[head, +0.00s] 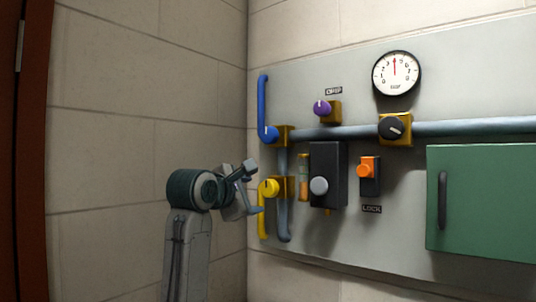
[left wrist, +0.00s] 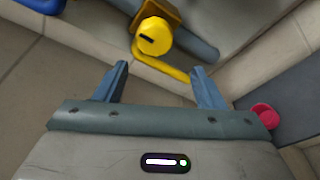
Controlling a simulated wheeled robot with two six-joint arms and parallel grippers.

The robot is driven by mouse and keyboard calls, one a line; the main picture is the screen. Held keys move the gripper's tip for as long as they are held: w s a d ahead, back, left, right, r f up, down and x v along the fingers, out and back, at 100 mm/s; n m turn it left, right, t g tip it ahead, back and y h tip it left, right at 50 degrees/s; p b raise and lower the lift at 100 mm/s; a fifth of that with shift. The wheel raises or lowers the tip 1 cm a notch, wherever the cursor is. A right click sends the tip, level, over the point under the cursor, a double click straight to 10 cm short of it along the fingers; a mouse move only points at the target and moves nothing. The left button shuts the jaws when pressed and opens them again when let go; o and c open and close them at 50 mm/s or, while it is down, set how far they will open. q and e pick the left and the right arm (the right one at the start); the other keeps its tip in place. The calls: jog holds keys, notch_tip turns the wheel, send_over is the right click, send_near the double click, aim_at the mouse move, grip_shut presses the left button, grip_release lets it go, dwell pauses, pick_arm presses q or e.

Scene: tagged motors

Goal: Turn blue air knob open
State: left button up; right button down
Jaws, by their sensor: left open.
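The blue knob (head: 271,133) sits on a brass block on the wall panel, at the lower end of a blue pipe (head: 263,98). A pale mark shows on its face. My left gripper (head: 254,188) is open and empty, below and slightly left of the blue knob, beside the yellow knob (head: 268,187). In the left wrist view, my open fingers (left wrist: 160,68) point toward the yellow knob (left wrist: 154,38), which lies just beyond them. My right gripper is not in view.
The grey panel (head: 470,90) also carries a purple knob (head: 322,108), a black knob (head: 391,128), a gauge (head: 397,73), an orange lock switch (head: 367,167) and a green cabinet door (head: 485,200). A yellow pipe (left wrist: 165,70) runs close to my left fingers. Left of the panel is bare wall.

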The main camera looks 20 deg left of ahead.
aim_at(267, 135)
pick_arm(q)
jog(key=s+r+n+t+h, duration=0.1)
jog(key=s+r+n+t, duration=0.2)
jog(key=r, duration=1.1)
jog(key=shift+g, duration=0.7)
jog(key=p+x, duration=0.4)
jog(key=x, duration=0.1)
jog(key=p+x, duration=0.2)
jog(key=x, duration=0.1)
jog(key=shift+w+d+r, duration=0.2)
jog(key=shift+d, duration=0.15)
jog(key=shift+w+d+f+p, duration=0.1)
jog(key=shift+w+f+p, duration=0.2)
jog(key=shift+w, duration=0.35)
jog(key=shift+r, duration=0.1)
jog(key=c, duration=0.9)
jog(key=shift+c, duration=0.2)
